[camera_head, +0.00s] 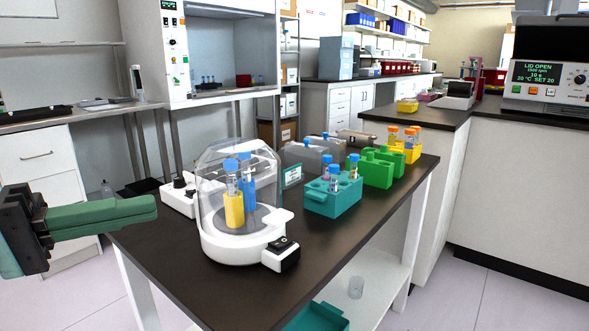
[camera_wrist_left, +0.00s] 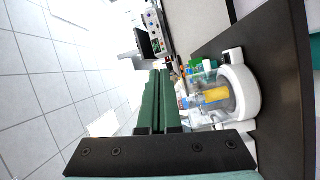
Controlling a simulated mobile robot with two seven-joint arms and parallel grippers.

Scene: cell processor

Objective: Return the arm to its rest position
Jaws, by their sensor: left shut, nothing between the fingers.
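My left gripper (camera_head: 150,208) comes in from the left in the head view, with green fingers shut and nothing between them. It is in the air at the table's left edge, left of and apart from the cell processor. The processor (camera_head: 232,246) is a white base under a clear dome, with a yellow-filled tube and a blue tube, both blue-capped, inside. In the left wrist view the shut fingers (camera_wrist_left: 157,72) point away from me, and the processor (camera_wrist_left: 243,92) is to their right. My right gripper is not in view.
The dark table (camera_head: 330,240) also holds a teal tube rack (camera_head: 335,203), green racks (camera_head: 377,170) and a yellow rack (camera_head: 413,153) with orange-capped tubes. The floor left of the table is open.

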